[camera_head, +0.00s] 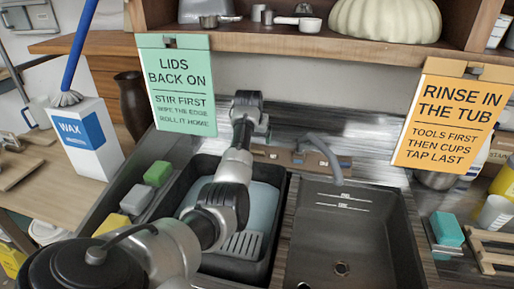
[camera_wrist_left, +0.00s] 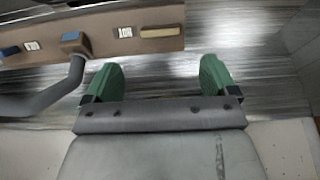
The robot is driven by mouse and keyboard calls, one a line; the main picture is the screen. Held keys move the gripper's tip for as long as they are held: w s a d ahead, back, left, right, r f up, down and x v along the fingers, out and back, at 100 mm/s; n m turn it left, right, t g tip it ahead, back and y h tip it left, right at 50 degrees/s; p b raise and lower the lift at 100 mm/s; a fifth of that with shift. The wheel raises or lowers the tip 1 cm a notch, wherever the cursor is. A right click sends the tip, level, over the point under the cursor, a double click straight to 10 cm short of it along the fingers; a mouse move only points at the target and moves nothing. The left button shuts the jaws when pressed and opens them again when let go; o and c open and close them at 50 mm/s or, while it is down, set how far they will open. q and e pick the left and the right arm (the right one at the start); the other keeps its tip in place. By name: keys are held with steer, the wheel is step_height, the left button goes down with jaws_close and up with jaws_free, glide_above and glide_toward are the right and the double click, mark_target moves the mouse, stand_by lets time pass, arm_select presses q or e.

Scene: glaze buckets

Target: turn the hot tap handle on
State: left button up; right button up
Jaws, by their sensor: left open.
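The tap's brown panel (camera_head: 272,154) is behind the sinks, and the grey spout (camera_head: 326,158) curves over the right basin. In the left wrist view, the panel (camera_wrist_left: 100,38) crosses the upper left with a blue piece (camera_wrist_left: 72,37), a cream bar (camera_wrist_left: 158,32) and small white labels. I cannot tell which piece is the hot handle. My left gripper (camera_wrist_left: 160,80) is open and empty, its green fingertips apart just below the panel's right part in that view. In the head view my arm hides part of the panel's left side. My right gripper is not in view.
A green sign (camera_head: 180,85) and an orange sign (camera_head: 447,115) hang from the shelf (camera_head: 330,45) above. The left basin (camera_head: 265,268) holds a pale blue item; the right basin (camera_head: 340,235) is empty. Sponges (camera_head: 158,172) line the left edge.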

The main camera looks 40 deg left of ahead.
mark_target(257, 151)
arm_select(q)
steer(key=x, duration=0.7)
steer(key=shift+f, duration=0.2)
steer(key=shift+w+a+f+b, duration=0.1)
steer(key=shift+w+f+b, duration=0.15)
steer(key=shift+f+b, duration=0.4)
steer(key=shift+w+f, duration=0.1)
steer(key=shift+f, duration=0.05)
steer(key=c, duration=0.9)
